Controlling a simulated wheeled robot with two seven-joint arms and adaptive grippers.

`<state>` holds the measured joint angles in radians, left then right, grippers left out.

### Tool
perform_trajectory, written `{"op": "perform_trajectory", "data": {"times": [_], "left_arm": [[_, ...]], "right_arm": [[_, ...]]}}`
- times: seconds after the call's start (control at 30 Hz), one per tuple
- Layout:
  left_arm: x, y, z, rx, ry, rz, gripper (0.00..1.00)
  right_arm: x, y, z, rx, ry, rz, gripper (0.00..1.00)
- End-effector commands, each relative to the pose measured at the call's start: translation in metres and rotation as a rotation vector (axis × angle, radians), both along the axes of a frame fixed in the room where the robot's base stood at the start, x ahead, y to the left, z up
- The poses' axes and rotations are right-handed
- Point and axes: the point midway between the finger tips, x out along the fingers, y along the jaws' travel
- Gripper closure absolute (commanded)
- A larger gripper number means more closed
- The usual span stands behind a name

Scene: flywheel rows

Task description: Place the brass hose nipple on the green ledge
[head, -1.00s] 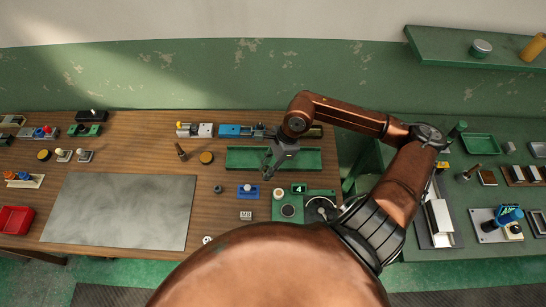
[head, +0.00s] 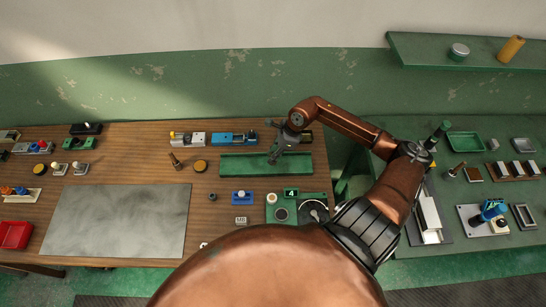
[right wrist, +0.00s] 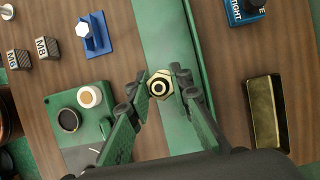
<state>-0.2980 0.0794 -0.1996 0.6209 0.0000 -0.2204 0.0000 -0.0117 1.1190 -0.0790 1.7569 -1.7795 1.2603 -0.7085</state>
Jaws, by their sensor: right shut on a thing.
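The brass hose nipple (right wrist: 160,86) shows end-on in the right wrist view as a brass hex with a dark round bore. My right gripper (right wrist: 158,88) is shut on it, one finger on each side. The green ledge (head: 230,166) is a long green strip along the back of the wooden bench. In the head view my right gripper (head: 273,159) is over its middle, and the nipple is too small to make out. In the wrist view the ledge (right wrist: 165,38) runs behind the nipple; I cannot tell whether they touch. My left gripper is not in view.
Behind the ledge stand a blue vise-like block (head: 232,138) and a brass block (right wrist: 265,112). In front are a blue holder (head: 242,198) and a green fixture (head: 281,212). A grey mat (head: 115,220) lies to the left. A green wall shelf (head: 420,52) is at upper right.

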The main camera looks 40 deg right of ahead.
Motion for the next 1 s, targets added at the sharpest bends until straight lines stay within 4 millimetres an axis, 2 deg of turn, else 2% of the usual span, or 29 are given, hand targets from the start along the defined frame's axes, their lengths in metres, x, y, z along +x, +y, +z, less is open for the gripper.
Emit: {"op": "perform_trajectory", "data": {"times": [0.27, 0.5, 0.9, 0.93, 1.0], "left_arm": [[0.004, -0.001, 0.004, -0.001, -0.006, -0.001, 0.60], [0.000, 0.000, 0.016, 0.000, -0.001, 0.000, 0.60], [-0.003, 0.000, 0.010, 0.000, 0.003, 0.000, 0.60], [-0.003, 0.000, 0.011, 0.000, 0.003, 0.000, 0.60], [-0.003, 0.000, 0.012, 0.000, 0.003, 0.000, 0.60]], "right_arm": [[0.012, -0.012, -0.020, 0.002, -0.001, -0.001, 1.00], [0.012, -0.013, -0.048, 0.002, 0.000, -0.001, 1.00], [0.012, -0.013, -0.056, 0.000, -0.001, 0.002, 1.00], [0.011, -0.013, -0.055, -0.001, 0.000, 0.001, 0.79], [0.011, -0.013, -0.054, -0.001, 0.000, 0.001, 0.74]]}}
